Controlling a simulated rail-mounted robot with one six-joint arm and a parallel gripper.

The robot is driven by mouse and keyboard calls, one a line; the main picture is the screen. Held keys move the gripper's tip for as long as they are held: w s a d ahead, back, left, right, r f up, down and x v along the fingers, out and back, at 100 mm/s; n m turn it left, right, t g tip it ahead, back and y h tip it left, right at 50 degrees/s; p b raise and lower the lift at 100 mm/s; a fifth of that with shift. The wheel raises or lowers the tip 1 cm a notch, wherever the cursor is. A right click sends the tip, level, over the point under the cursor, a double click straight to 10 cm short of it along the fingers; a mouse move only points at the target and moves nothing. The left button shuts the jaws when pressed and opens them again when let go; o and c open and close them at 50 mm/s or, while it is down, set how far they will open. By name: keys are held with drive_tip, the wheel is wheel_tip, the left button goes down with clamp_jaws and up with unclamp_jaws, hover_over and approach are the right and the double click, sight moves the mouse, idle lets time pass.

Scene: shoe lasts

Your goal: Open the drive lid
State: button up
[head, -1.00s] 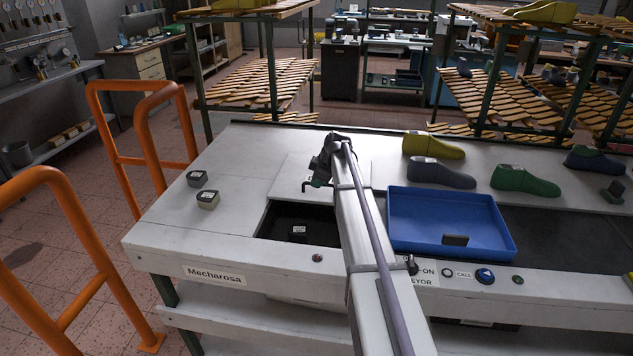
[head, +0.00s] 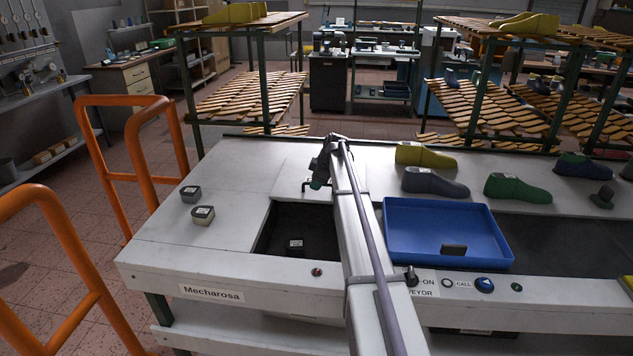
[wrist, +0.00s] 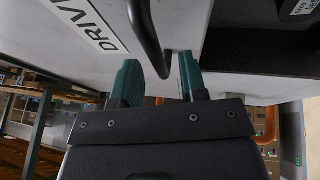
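The drive lid (head: 298,173) is a pale flat panel behind the dark opening in the machine top. Its "DRIVE" label shows in the wrist view (wrist: 88,22). A black bar handle (wrist: 151,38) stands on the lid. My gripper (head: 319,180) is over the lid at the handle, and my arm hides part of the lid's right side. In the wrist view my gripper (wrist: 158,78) has its two green fingers apart, with the handle's end in the gap between them. I see no finger clearly pressing on the handle.
A dark recess (head: 320,222) with a small labelled block (head: 295,246) lies in front of the lid. Two small blocks (head: 191,193) (head: 203,214) sit on the left. A blue tray (head: 420,255) and coloured shoe lasts (head: 425,155) are on the right. Orange rails (head: 150,105) stand left.

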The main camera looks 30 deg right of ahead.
drive_tip(key=p+v, duration=0.9)
drive_tip(key=v, duration=0.1)
drive_tip(key=shift+r+p, duration=0.3)
drive_tip(key=shift+p, duration=0.1)
drive_tip(key=shift+s+d, duration=0.1)
drive_tip(key=shift+d, duration=0.05)
drive_tip(key=s+a+f+m+g+h, duration=0.1)
drive_tip(key=s+a+m, duration=0.4)
drive_tip(key=s+a, duration=1.1)
drive_tip(key=s+a+f+m+g+h, duration=0.1)
drive_tip(key=s+a+m+g, duration=0.2)
drive_tip(key=s+a, duration=1.3)
drive_tip(key=s+m, duration=0.3)
drive_tip(key=s, duration=0.2)
drive_tip(key=shift+a+b, duration=0.2)
drive_tip(key=shift+b, duration=0.15)
